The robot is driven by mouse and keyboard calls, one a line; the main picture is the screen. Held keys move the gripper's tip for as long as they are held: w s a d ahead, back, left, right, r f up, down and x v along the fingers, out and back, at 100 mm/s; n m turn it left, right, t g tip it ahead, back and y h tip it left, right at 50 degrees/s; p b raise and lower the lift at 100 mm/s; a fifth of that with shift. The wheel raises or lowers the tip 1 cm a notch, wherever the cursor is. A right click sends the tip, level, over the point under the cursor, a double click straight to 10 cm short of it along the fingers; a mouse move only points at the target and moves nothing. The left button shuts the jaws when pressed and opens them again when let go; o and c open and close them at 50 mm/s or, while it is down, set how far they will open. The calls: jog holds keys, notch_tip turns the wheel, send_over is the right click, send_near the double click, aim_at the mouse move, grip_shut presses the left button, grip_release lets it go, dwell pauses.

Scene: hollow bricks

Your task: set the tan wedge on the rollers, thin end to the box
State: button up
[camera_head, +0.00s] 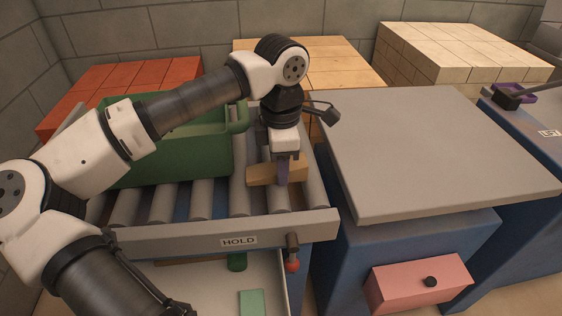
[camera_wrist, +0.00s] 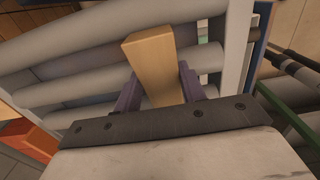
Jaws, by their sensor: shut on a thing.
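The tan wedge (camera_head: 263,175) is at the right part of the rollers (camera_head: 208,200) in the head view. My gripper (camera_head: 284,180) points down and is shut on it. In the wrist view the wedge (camera_wrist: 156,66) sticks out between the two purple fingers (camera_wrist: 158,88), with rollers (camera_wrist: 80,65) beneath. I cannot tell whether it touches the rollers. The green box (camera_head: 175,155) stands on the rollers to the left of the wedge. Which end of the wedge is thin is not clear, as the fingers cover its middle.
A rail marked HOLD (camera_head: 238,241) runs along the front of the rollers, with a red-tipped lever (camera_head: 292,262) at its right. A grey-topped table (camera_head: 415,145) stands to the right, its top bare. Brick stacks (camera_head: 460,50) stand behind. A pink drawer (camera_head: 420,285) sticks out below the table.

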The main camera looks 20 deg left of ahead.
jog(key=o, duration=1.1)
jog(key=shift+f, duration=0.1)
notch_tip(320, 180, up, 12)
jog(key=shift+r+p, duration=0.2)
jog(key=shift+p, duration=0.45)
